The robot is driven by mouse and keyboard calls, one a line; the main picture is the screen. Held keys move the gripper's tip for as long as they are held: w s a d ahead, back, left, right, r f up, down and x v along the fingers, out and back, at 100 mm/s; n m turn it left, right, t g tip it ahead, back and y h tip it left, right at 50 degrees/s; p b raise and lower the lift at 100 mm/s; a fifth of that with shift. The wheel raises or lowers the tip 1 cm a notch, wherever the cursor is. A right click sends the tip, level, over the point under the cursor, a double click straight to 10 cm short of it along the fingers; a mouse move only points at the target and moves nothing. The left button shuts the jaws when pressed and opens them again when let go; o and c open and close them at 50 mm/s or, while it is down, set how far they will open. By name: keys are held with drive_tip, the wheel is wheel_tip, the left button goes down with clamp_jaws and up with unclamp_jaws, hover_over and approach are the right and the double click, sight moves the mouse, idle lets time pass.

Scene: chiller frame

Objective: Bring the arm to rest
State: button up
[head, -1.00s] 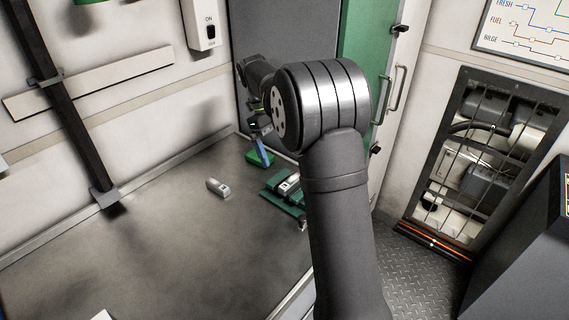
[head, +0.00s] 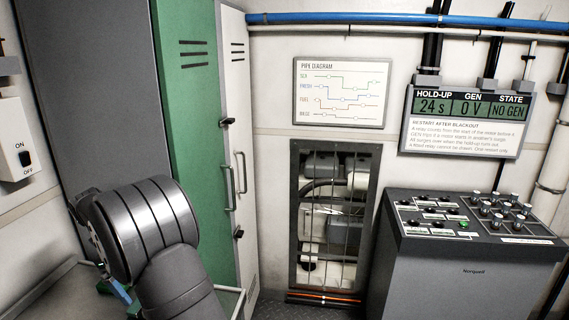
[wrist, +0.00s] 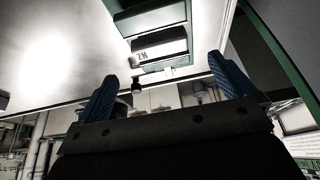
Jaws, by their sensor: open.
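My arm shows at the lower left of the head view as a grey ribbed joint and link. My gripper is mostly hidden behind it there; only a sliver of a blue finger (head: 119,291) shows. In the wrist view my gripper (wrist: 165,90) has its two blue fingers wide apart with nothing between their tips. Beyond the fingers is a green holder (wrist: 150,18) with a pale, dark-ended module (wrist: 160,45) in it. The module is apart from the fingers as far as I can tell.
A green cabinet door (head: 190,130) and white locker (head: 236,150) stand beside the arm. A caged recess (head: 333,225) is in the wall. A control console (head: 465,270) stands at the right. A display (head: 465,120) reads 24 s, 0 V, NO GEN.

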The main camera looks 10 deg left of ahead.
drive_tip(key=x, duration=0.7)
wheel_tip(320, 180, up, 2)
drive_tip(key=shift+r, duration=0.15)
drive_tip(key=shift+a+r, duration=0.1)
drive_tip(key=shift+r, duration=0.5)
